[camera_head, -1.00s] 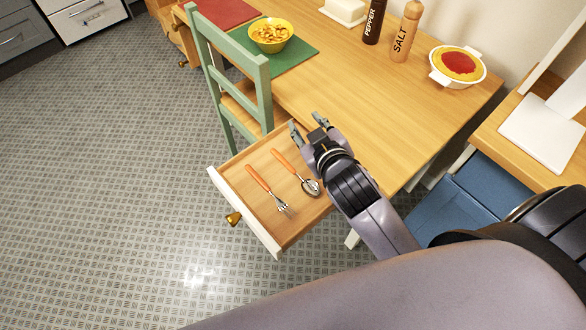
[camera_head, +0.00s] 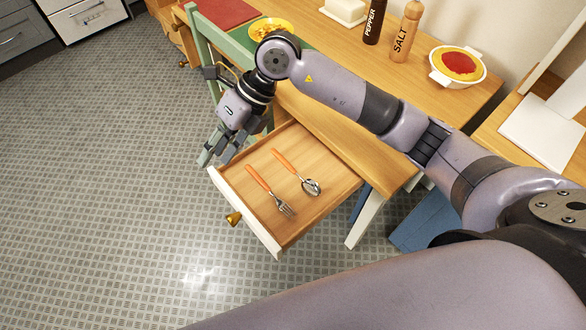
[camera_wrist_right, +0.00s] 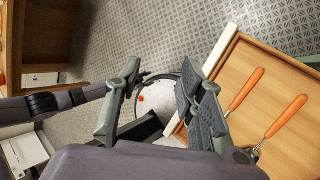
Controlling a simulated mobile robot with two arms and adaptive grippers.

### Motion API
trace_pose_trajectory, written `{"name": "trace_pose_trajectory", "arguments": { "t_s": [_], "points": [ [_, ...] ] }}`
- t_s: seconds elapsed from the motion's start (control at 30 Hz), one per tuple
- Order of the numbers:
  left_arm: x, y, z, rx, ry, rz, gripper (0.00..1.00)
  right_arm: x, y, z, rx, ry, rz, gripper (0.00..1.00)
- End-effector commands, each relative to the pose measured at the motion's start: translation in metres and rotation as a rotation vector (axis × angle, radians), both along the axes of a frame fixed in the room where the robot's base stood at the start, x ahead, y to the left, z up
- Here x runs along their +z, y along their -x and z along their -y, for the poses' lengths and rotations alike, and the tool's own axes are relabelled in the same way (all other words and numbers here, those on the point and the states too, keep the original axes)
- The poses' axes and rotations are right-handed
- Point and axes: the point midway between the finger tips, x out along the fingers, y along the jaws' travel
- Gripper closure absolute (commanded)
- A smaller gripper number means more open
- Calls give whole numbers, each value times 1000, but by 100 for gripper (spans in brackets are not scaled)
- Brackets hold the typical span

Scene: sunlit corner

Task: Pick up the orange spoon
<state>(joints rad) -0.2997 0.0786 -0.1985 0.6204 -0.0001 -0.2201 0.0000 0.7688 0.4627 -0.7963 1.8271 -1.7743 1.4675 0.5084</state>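The orange-handled spoon (camera_head: 285,162) lies in the open wooden drawer (camera_head: 325,165), its metal bowl toward the lower right. A fork with an orange handle (camera_head: 257,178) lies beside it, nearer the drawer's white front. My right gripper (camera_head: 212,155) is open and empty, at the drawer's upper left corner, to the left of both utensils. In the right wrist view, its spread fingers (camera_wrist_right: 160,95) are left of the drawer. The spoon handle (camera_wrist_right: 287,117) shows there; part of its metal end is hidden behind the gripper. My left gripper is out of view.
A green chair (camera_head: 205,45) stands close behind my right gripper. The wooden table (camera_head: 400,110) above the drawer bears a yellow bowl (camera_head: 258,32), a pepper mill (camera_head: 374,22), a salt mill (camera_head: 406,32) and a white dish (camera_head: 473,81). Open floor lies left of the drawer.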

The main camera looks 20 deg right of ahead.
Motion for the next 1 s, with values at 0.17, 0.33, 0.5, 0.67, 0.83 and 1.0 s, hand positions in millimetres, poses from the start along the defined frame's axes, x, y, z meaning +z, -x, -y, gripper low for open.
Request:
{"name": "trace_pose_trajectory", "arguments": {
  "t_s": [0.17,0.33,0.5,0.67,0.83,1.0],
  "points": [
    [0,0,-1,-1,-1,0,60,-15,-37,94,-68,448,35,64],
    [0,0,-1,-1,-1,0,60,-9,-49,142,-128,654,34,64],
    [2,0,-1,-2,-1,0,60,-24,-49,152,-141,695,26,64],
    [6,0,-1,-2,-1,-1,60,-59,-48,151,-139,693,25,64],
    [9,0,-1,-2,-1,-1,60,-96,-49,151,-139,691,26,64],
    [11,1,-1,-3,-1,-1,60,-121,-49,150,-138,690,28,64]
  ]
}}
